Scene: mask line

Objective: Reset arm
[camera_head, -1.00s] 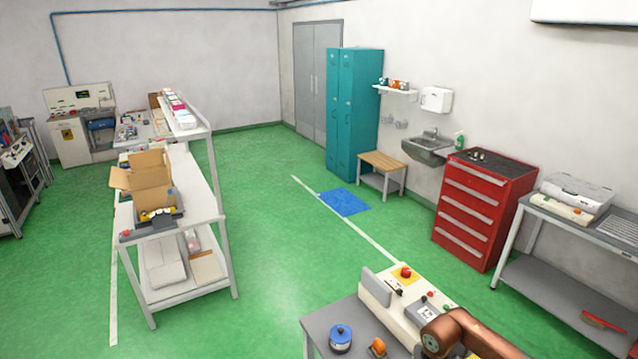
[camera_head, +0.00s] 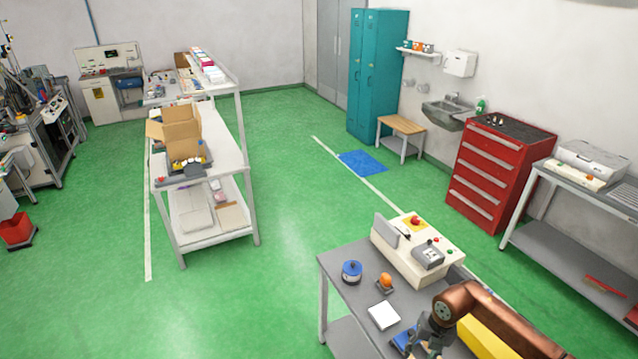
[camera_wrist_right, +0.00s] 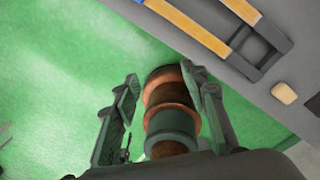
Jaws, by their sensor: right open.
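My right arm, copper-coloured, comes in at the lower right of the head view. Its gripper (camera_head: 428,338) is over the near grey workbench (camera_head: 340,272), partly cut off by the bottom edge. In the right wrist view my right gripper (camera_wrist_right: 163,88) has its two fingers spread, with nothing held. A copper and grey banded cylinder, which looks like part of my own arm, shows behind the fingers. My left gripper is in neither view.
The bench bears a control box (camera_head: 415,248) with a red button, a blue round tin (camera_head: 352,272), an orange-topped item (camera_head: 385,281) and a white pad (camera_head: 384,316). A red drawer cabinet (camera_head: 490,175) stands behind. Green floor (camera_head: 290,215) is clear between bench and shelf table (camera_head: 210,235).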

